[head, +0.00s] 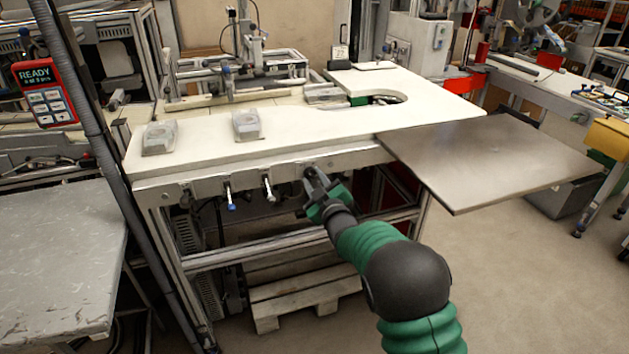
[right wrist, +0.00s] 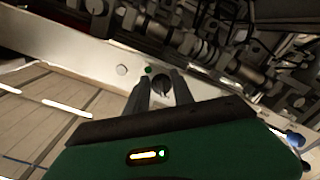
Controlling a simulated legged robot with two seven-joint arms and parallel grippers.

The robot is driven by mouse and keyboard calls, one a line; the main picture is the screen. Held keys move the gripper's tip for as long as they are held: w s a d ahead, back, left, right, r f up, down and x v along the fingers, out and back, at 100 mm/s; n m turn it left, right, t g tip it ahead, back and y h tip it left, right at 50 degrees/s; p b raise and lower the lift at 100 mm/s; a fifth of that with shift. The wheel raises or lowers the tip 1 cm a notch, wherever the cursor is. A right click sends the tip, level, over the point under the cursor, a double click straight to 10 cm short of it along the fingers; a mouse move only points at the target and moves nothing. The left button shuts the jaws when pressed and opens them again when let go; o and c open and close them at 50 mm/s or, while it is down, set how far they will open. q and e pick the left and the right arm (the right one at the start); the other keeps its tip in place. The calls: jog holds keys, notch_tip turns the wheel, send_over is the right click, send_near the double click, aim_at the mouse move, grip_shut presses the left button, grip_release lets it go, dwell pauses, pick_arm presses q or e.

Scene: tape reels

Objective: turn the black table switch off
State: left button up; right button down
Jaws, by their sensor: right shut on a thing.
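The black table switch (right wrist: 161,86) is a round dark knob on the pale front rail of the table, seen in the right wrist view between my right gripper's fingers. In the head view the fingers mostly cover it. My right gripper (head: 313,177) reaches up to the rail from the front, and its two fingers (right wrist: 161,80) are shut on the knob, one on each side. A small green dot shows on the rail beside the knob. The knob's exact turn position is hard to tell. My left gripper is not in view.
Two levers, one with a blue tip (head: 231,207), hang from the same rail left of my gripper. A grey metal plate (head: 490,160) juts out at the table's right. Grey blocks (head: 158,138) lie on the white tabletop (head: 300,125). A wooden pallet (head: 300,295) lies below.

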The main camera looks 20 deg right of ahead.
jog(key=c, duration=1.1)
grip_release()
jog(key=shift+a, duration=0.15)
jog(key=s+p, duration=0.2)
jog(key=s, duration=1.4)
jog(key=shift+s+d, duration=0.3)
jog(key=shift+s, duration=0.1)
